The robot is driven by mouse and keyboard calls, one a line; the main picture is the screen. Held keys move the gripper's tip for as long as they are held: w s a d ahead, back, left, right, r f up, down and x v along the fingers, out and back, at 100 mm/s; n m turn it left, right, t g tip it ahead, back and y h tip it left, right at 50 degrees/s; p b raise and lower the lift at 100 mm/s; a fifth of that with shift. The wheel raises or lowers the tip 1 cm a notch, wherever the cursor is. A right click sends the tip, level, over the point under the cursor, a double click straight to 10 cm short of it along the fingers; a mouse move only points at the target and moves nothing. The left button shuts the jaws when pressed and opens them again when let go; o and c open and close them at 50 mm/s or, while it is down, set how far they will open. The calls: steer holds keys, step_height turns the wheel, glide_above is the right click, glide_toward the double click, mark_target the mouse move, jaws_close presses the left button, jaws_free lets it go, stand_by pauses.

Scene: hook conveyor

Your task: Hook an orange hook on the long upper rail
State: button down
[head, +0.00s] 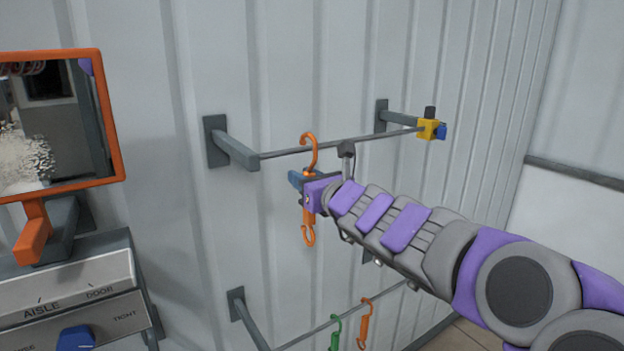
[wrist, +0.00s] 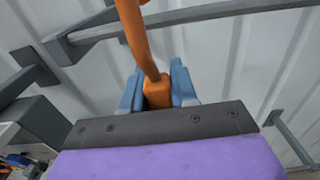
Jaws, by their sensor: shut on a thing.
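My gripper (head: 300,181) is shut on an orange hook (head: 309,235) by its middle body. The hook is upright, and its curved top is at the height of the long upper rail (head: 378,135) in the head view. I cannot tell whether the curve is over the rail or in front of it. In the wrist view the blue fingers (wrist: 158,90) grip the orange body, and the hook's shank (wrist: 138,38) rises out of the picture, crossing in front of the rail (wrist: 215,13). The hook's tip is out of that view.
A lower rail (head: 318,328) holds a green hook (head: 335,333) and another orange hook (head: 365,322). A yellow block with a blue part (head: 429,129) sits at the upper rail's right end. An orange-framed mirror (head: 112,120) and a labelled panel (head: 70,290) stand at left.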

steer(key=shift+w+d+r+p, duration=0.1)
steer(key=shift+w+d+p, duration=0.1)
steer(key=shift+w, duration=0.3)
steer(key=shift+w+d+p, duration=0.15)
steer(key=shift+w+d, duration=0.05)
steer(key=shift+w, duration=0.3)
steer(key=shift+w+d, duration=0.1)
steer(key=shift+w, duration=0.45)
steer(key=shift+w+a+f+b, duration=0.3)
steer(key=shift+a+f+b, duration=0.1)
steer(key=shift+a+f, duration=0.25)
steer(key=shift+w+a+f+b, duration=0.35)
steer(key=shift+a+f+b, duration=0.15)
steer(key=shift+a, duration=0.1)
steer(key=shift+w+a+f+b, duration=0.3)
steer(key=shift+a+f+b, duration=0.05)
steer(key=shift+a+f, duration=0.3)
